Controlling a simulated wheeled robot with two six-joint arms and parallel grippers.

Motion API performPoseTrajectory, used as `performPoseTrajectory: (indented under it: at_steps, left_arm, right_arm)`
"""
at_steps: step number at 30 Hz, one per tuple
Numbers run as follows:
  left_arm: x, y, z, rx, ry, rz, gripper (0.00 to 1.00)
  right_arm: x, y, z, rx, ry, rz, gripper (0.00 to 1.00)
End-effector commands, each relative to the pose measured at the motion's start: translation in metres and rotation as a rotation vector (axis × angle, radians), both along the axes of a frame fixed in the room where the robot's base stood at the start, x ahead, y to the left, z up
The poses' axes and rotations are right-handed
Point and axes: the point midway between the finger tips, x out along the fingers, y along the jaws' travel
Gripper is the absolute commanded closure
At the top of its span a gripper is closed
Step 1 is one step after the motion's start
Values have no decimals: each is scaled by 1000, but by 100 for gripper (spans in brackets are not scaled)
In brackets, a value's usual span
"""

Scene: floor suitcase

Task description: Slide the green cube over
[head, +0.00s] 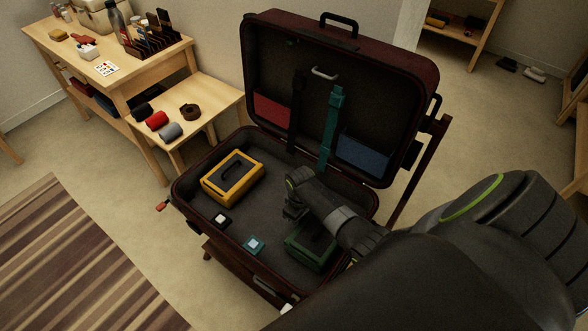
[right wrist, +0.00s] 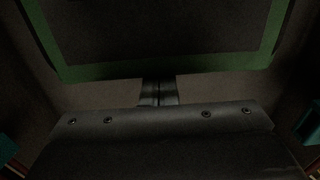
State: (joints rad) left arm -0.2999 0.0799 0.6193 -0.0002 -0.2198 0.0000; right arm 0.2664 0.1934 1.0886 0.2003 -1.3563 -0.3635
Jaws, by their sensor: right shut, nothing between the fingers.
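The green cube (head: 303,254), a packing cube with a dark top, lies on the floor of the open suitcase (head: 262,277) at its right part. My right forearm covers part of it in the head view. My right gripper (head: 291,213) is down inside the suitcase at the cube's far left side. Its fingers are shut and hold nothing. In the right wrist view, the shut fingertips (right wrist: 157,82) are at the green edge of the cube (right wrist: 100,71); I cannot tell whether they touch it. My left gripper is not in view.
A yellow packing cube (head: 233,178) lies at the suitcase's left. The middle floor is bare. The raised lid (head: 339,97) stands behind; a low bench (head: 192,120) holds rolled items.

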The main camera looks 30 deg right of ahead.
Motion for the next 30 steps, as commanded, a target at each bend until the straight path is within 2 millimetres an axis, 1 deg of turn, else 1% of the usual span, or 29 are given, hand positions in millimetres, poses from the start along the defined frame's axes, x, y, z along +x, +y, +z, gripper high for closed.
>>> performPoseTrajectory:
  at_steps: [10, 14, 17, 20, 26, 30]
  left_arm:
    - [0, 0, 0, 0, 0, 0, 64]
    - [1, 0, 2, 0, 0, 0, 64]
    - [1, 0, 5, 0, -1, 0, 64]
    - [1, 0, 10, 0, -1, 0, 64]
    - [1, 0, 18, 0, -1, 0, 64]
    - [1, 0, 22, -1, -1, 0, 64]
  right_arm:
    - [-1, -1, -1, -1, 2, 0, 100]
    - [-1, -1, 4, -1, 1, 0, 100]
    - [0, -1, 15, -1, -1, 1, 100]
    - [0, 0, 33, -1, -3, 1, 100]
    - [0, -1, 75, -3, -4, 1, 100]
    - [1, -1, 107, -2, -5, 1, 100]
